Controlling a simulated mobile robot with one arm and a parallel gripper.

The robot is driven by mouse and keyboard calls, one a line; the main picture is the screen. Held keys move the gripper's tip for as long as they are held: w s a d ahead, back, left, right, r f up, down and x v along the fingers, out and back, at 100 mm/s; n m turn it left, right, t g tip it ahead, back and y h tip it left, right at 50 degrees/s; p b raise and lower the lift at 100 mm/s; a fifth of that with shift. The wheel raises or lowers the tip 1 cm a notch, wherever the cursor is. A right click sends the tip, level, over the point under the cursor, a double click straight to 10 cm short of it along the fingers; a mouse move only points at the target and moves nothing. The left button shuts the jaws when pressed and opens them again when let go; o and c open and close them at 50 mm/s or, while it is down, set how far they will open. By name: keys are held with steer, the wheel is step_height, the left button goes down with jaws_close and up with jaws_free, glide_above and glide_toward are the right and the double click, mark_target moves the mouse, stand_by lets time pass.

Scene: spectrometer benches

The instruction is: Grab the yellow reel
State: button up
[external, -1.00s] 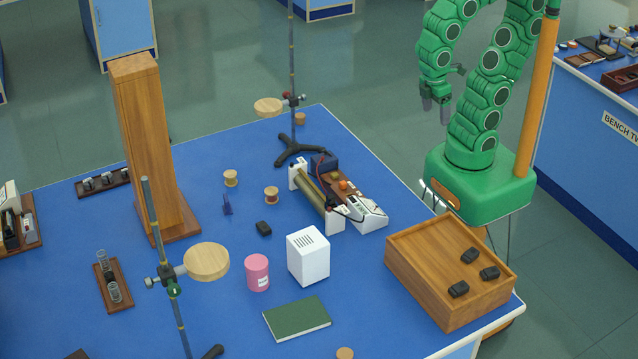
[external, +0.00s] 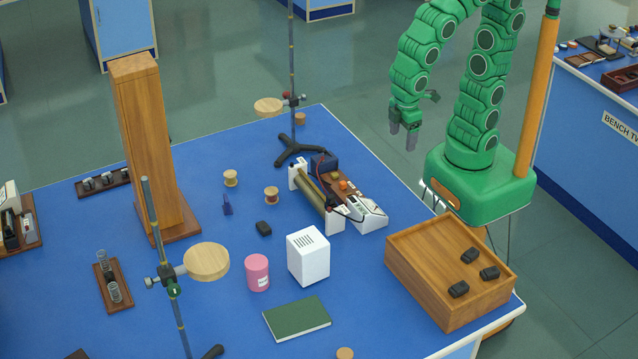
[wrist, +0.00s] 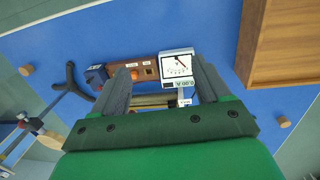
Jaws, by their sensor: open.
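A small wooden reel with a yellow band (external: 231,178) stands upright on the blue bench, left of the tripod stand. A similar reel with a reddish band (external: 271,194) stands nearby, to its right and closer to the camera. My gripper (external: 403,137) is open and empty, raised beyond the bench's right edge in the external view, well apart from both reels. In the wrist view my gripper's fingers (wrist: 160,66) are spread over an instrument board. I cannot make out the yellow reel in the wrist view.
The instrument board with a white meter (external: 367,215) lies between my gripper and the reels. A tripod stand (external: 298,150) with a tall rod stands behind. A wooden box (external: 418,276), white box (external: 308,257), pink jar (external: 257,273) and wooden tower (external: 150,150) are also on the bench.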

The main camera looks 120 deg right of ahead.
steer(key=w+d+f+n+h, duration=0.4)
steer(key=w+d+n+h, duration=0.25)
steer(key=w+d, duration=0.85)
steer(key=n+t+h, duration=0.3)
steer(key=n+h, duration=0.2)
steer(key=n, duration=0.4)
glide_toward(232, 175)
steer(key=s+r, duration=0.7)
steer(key=s, duration=0.2)
steer(key=w+f+n, duration=0.2)
steer(key=w+f+n+t, duration=0.1)
steer(key=w+f+n, duration=0.1)
steer(key=w+f, duration=0.1)
steer(key=w+f+n+t, duration=0.1)
steer(key=w+f+n, duration=0.1)
steer(key=shift+w+a+f, duration=0.15)
steer(key=shift+a+f, duration=0.1)
steer(key=shift+x, duration=5.95)
steer(key=shift+r, duration=0.1)
steer(key=c, duration=1)
steer(key=shift+c, duration=0.2)
steer(key=shift+r, duration=0.1)
